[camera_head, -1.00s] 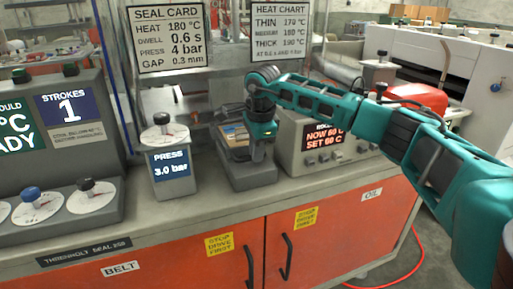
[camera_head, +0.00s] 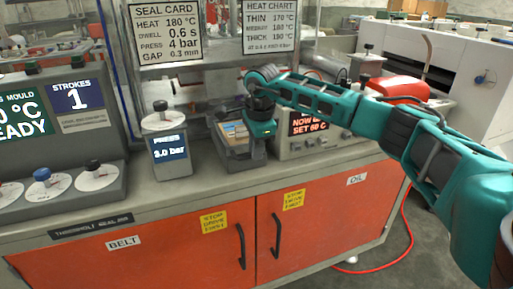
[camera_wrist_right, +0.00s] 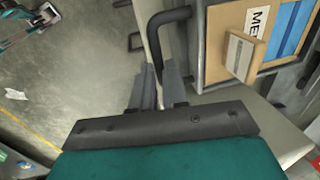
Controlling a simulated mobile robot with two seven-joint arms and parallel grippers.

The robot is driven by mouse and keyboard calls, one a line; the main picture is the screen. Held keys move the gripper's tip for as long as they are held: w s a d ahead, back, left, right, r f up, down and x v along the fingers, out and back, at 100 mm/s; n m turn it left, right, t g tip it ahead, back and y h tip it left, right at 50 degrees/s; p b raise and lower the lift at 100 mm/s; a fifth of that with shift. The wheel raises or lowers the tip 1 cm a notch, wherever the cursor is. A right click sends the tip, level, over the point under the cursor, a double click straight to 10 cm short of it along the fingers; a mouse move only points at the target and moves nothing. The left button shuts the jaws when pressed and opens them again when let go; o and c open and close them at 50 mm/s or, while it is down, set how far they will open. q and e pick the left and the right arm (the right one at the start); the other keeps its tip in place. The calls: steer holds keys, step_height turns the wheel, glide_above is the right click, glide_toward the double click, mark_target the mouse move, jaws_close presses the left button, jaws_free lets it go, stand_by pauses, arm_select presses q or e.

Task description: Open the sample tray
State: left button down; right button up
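The sample tray (camera_head: 262,157) is a grey box on the counter between the press gauge and the heater. My right gripper (camera_head: 258,140) points down at the tray's near right side. In the wrist view its two grey fingers (camera_wrist_right: 158,75) stand slightly apart, with a pale strip showing between them. The fingertips are at the near end of the handle, whose lower part is hidden; contact is unclear. My left gripper is not in view.
The press gauge (camera_head: 168,145) stands close on the tray's left, and the heater (camera_head: 325,135) close on its right. Orange cabinet doors (camera_head: 150,250) with dark handles are below the counter. A red hose (camera_head: 385,265) lies on the floor at right.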

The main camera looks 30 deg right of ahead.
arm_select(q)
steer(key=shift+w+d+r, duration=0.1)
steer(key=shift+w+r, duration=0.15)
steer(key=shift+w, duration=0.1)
arm_select(e)
steer(key=o, duration=0.4)
steer(key=shift+r, duration=0.1)
arm_select(q)
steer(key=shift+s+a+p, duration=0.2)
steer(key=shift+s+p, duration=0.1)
steer(key=shift+p, duration=0.1)
arm_select(e)
steer(key=r, duration=0.4)
steer(key=s+r, duration=0.1)
steer(key=r, duration=0.3)
steer(key=s+r, duration=0.1)
steer(key=r, duration=0.3)
steer(key=shift+s+a+r, duration=0.25)
steer(key=shift+a, duration=0.05)
